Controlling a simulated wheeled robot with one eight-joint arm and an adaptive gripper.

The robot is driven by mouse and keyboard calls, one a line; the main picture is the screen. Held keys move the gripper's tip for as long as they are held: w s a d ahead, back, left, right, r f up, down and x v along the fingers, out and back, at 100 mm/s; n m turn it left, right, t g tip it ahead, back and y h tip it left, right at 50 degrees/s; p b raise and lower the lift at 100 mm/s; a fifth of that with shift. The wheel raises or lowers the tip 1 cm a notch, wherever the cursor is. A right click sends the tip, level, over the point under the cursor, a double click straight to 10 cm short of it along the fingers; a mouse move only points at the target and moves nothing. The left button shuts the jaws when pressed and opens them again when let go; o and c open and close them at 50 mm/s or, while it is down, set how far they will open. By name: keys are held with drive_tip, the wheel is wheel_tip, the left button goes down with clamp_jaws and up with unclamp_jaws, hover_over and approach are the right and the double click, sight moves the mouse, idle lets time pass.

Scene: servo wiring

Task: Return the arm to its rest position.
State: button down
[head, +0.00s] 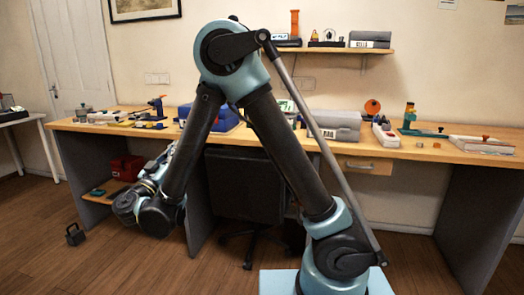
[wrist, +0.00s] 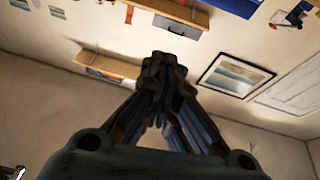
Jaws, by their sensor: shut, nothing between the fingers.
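My arm is folded in front of the workbench (head: 440,152), with its elbow high and its wrist hanging low at the left in the head view. My gripper (wrist: 165,62) shows in the wrist view with its fingers together and nothing between them. In the head view the fingers cannot be made out, as the wrist and arm links hide them. The wrist view is turned over, with the wall and a framed picture (wrist: 233,73) beyond the fingertips. My gripper touches nothing that I can see.
Tools and boxes stand along the bench top, including a grey case (head: 335,124) and a blue box (head: 222,122). A dark chair (head: 245,185) stands under the bench. A wall shelf (head: 340,50) is behind my elbow. A small black block (head: 75,235) lies on the open wooden floor.

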drive_tip(key=w+d+f+n+g+h, duration=0.1)
drive_tip(key=w+d+g, duration=0.45)
drive_tip(key=d, duration=0.75)
drive_tip(key=w+d+n+g+h, duration=0.1)
drive_tip(key=w+d+g, duration=0.2)
drive_tip(key=w+d, duration=0.8)
drive_tip(key=s+d+f+g+y, duration=0.1)
drive_tip(key=s+d+f+g, duration=0.25)
drive_tip(key=d, duration=0.45)
drive_tip(key=s+d+f+n+g+y, duration=0.1)
drive_tip(key=s+d+f+g, duration=0.15)
drive_tip(key=s+d, duration=0.4)
drive_tip(key=s+d+f+g+y, duration=0.1)
drive_tip(key=s+d+f+g, duration=0.2)
drive_tip(key=d, duration=0.7)
drive_tip(key=s+f+g+y, duration=0.1)
drive_tip(key=s+f+y, duration=0.5)
drive_tip(key=s, duration=0.8)
wheel_tip(320, 180, down, 2)
drive_tip(key=shift+s+a+f+g, duration=0.1)
drive_tip(key=shift+s+a+g, duration=0.1)
drive_tip(key=shift+g, duration=0.15)
